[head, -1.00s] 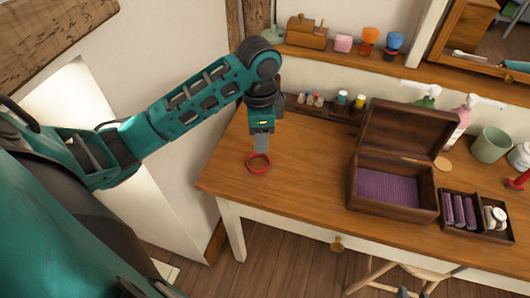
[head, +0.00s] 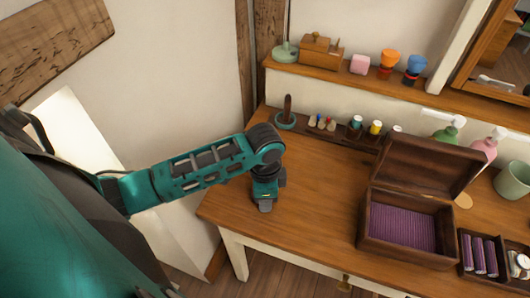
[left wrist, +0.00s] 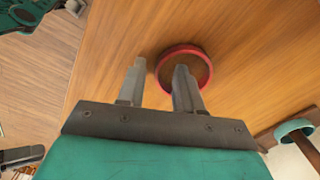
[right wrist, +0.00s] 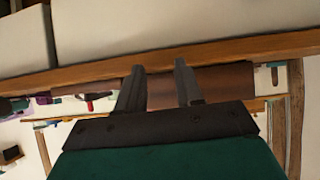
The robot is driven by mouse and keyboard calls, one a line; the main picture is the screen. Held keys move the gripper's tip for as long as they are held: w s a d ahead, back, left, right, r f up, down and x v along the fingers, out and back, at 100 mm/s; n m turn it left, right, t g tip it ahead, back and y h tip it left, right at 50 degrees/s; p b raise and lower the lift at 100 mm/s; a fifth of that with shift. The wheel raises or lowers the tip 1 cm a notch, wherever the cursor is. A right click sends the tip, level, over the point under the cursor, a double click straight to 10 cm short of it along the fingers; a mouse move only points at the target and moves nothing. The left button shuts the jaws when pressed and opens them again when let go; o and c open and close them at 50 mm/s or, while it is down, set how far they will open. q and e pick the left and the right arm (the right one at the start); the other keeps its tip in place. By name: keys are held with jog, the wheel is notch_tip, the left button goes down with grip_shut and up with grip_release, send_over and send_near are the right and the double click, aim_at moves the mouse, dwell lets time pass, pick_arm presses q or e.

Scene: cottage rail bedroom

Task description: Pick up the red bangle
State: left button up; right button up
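The red bangle (left wrist: 181,48) lies flat on the wooden desk top in the left wrist view. In the head view it is hidden by my left arm and gripper. My left gripper (head: 265,208) points down over the left part of the desk. My right gripper (right wrist: 159,66) is open and empty in the right wrist view.
A dark post with a teal ring (head: 285,122) stands at the desk's back left, beside a rack of small bottles (head: 340,133). An open wooden box (head: 372,222) with purple lining stands right of my left gripper. The desk (head: 318,190) is clear between them.

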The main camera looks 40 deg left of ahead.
pick_arm(q)
jog(key=shift+s, duration=0.1)
grip_shut()
dwell(0.5)
